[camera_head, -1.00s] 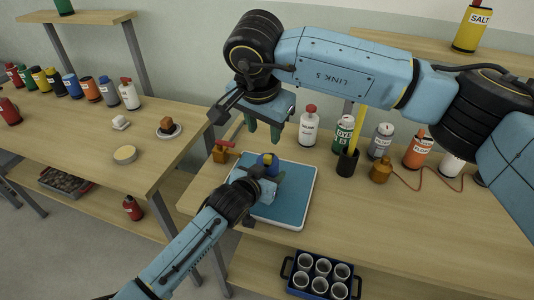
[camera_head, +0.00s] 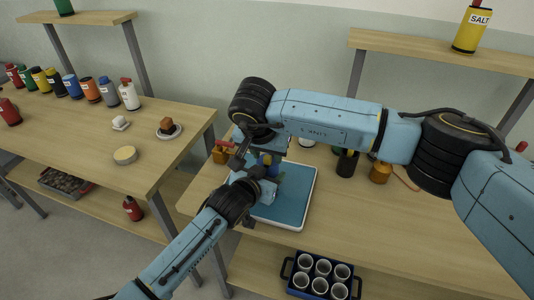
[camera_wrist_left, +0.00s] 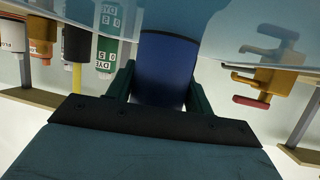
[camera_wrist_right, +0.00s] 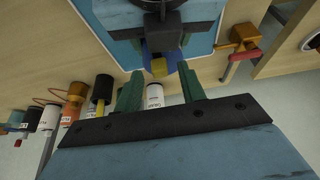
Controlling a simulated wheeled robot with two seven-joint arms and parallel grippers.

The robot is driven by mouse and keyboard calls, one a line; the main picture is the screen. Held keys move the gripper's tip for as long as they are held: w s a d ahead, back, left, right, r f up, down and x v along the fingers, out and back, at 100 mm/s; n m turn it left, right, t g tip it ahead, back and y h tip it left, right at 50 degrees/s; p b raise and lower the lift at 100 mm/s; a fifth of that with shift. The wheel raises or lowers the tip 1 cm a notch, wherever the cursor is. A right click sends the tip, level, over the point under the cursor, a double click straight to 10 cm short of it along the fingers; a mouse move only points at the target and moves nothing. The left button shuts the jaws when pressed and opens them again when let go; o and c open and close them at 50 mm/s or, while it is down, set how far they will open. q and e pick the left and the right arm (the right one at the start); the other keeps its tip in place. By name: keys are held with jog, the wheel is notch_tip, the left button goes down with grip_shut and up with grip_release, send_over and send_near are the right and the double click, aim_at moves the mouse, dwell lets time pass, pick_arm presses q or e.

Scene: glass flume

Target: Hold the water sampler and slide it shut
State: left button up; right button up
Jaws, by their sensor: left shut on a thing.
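The water sampler is a blue cylinder (camera_wrist_left: 166,72) that fills the gap between the fingers in the left wrist view. In the right wrist view its yellow top knob (camera_wrist_right: 159,67) shows with blue around it. My left gripper (camera_head: 262,186) is shut on the sampler and holds it over the blue mat (camera_head: 298,195). My right gripper (camera_wrist_right: 160,84) is open, its green fingers on either side of the line to the yellow knob; I cannot tell whether they touch it. In the head view my right wrist hides most of the sampler.
A brass tap with a red handle (camera_wrist_right: 242,40) stands close to the mat. A crate of white cups (camera_head: 321,275) sits on the lower shelf. The table front right is clear.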

jog(key=shift+w+f, duration=0.1)
jog(key=shift+f, duration=0.2)
grip_shut()
jog(key=shift+w+d, duration=0.25)
jog(key=shift+w, duration=0.5)
jog(key=shift+w+d, duration=0.25)
jog(key=shift+w, duration=0.45)
grip_release()
jog(key=shift+r, duration=0.1)
